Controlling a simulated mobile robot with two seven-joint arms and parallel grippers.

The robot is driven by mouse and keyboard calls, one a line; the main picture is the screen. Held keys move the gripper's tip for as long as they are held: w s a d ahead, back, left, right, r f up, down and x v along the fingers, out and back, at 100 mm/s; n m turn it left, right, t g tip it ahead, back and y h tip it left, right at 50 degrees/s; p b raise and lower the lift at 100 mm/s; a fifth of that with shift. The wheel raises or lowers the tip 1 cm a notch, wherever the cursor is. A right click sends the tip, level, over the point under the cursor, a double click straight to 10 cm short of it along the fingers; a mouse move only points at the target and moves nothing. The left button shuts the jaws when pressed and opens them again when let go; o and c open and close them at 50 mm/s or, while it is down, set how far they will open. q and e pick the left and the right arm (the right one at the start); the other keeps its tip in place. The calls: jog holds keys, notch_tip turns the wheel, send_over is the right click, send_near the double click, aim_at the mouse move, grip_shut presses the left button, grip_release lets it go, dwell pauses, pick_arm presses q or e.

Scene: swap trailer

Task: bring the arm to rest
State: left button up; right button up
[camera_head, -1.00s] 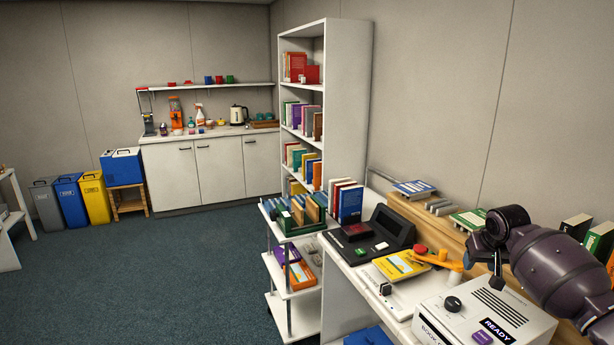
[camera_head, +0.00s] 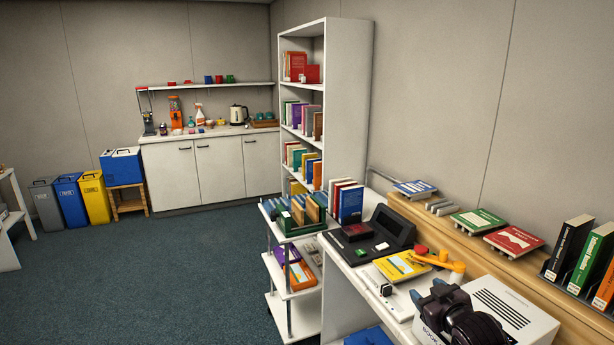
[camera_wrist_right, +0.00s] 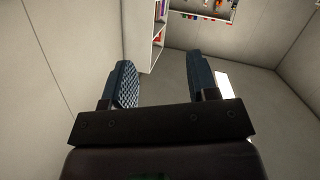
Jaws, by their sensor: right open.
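My right gripper (camera_head: 427,293) is low at the bottom right of the head view, in front of the white box-shaped machine (camera_head: 512,302) and hiding part of its front and top. Its two blue-grey fingertips stand apart. In the right wrist view the open gripper (camera_wrist_right: 163,80) has nothing between its ribbed fingers, with the wall, a bookcase and the floor beyond. Part of the right arm runs out of the bottom of the head view. My left gripper is not in view.
A yellow book (camera_head: 402,265) and an orange handle (camera_head: 440,261) lie on the counter beside the machine. Upright books (camera_head: 567,247) stand on a wooden ledge at right. A cart (camera_head: 289,290) and a bookcase (camera_head: 347,105) stand further off. The carpet (camera_head: 150,270) at left is clear.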

jog(key=s+f+m+g+h, duration=0.1)
jog(key=s+f, duration=0.5)
jog(key=s, duration=0.4)
jog(key=s+f+m+g, duration=0.1)
jog(key=s+f+m, duration=0.1)
jog(key=s+f, duration=0.5)
jog(key=s+f+m+g+h, duration=0.1)
jog(key=s+f, duration=0.5)
jog(key=s, duration=0.9)
jog(key=shift+s+d+f+h, duration=0.15)
jog(key=shift+f+h, duration=0.1)
jog(key=shift+h, duration=0.05)
